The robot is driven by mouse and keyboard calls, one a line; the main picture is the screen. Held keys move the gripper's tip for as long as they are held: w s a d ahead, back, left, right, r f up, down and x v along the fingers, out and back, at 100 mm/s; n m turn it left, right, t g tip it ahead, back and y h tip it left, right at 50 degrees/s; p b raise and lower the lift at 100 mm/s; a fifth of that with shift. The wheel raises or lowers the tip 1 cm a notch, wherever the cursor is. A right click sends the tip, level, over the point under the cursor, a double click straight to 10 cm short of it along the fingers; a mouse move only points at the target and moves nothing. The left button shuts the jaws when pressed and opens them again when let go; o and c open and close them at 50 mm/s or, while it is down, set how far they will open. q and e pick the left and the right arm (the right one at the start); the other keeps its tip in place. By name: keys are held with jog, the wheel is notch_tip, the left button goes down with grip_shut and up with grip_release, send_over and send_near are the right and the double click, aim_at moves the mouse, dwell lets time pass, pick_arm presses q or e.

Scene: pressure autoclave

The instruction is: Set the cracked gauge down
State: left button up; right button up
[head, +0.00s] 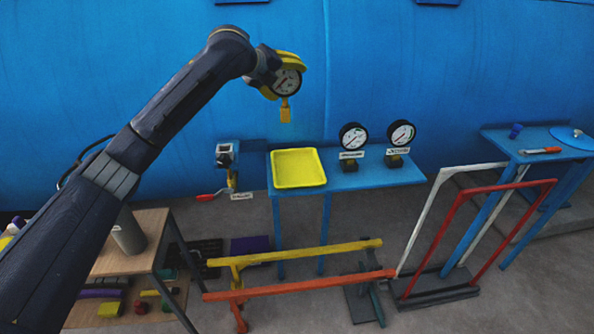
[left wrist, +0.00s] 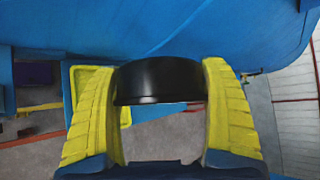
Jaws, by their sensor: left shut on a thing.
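My left gripper (head: 288,72) is shut on a round gauge (head: 286,82) with a white dial and a brass stem pointing down. The gripper holds it in the air in front of the blue wall, above the shelf. In the left wrist view the gauge's black casing (left wrist: 158,80) sits between the yellow fingers of the left gripper (left wrist: 160,85). I cannot make out a crack on its dial. A yellow tray (head: 299,180) lies on the blue shelf (head: 375,177) below the gauge. In the left wrist view the tray (left wrist: 90,78) is partly hidden behind the fingers.
Two other gauges (head: 353,137) (head: 401,134) stand on the shelf right of the tray, with labels. A valve fitting with a red handle (head: 207,197) is left of the shelf. Yellow (head: 300,252) and red (head: 300,285) rails stand in front. A blue table (head: 545,150) is at right.

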pick_arm(q)
jog(key=shift+w+d+r, duration=0.1)
jog(key=shift+d, duration=0.45)
jog(key=shift+w+a+r+n+y, duration=0.1)
jog(key=shift+w+a+n+y, duration=0.1)
jog(key=shift+n+y, duration=0.15)
jog(key=shift+w+a, duration=0.1)
jog(key=shift+a, duration=0.1)
notch_tip(320, 180, down, 20)
jog(key=shift+t, duration=0.3)
jog(key=shift+y, duration=0.25)
jog(key=o, duration=1.5)
jog(key=shift+f, duration=0.2)
jog(key=shift+r, duration=0.1)
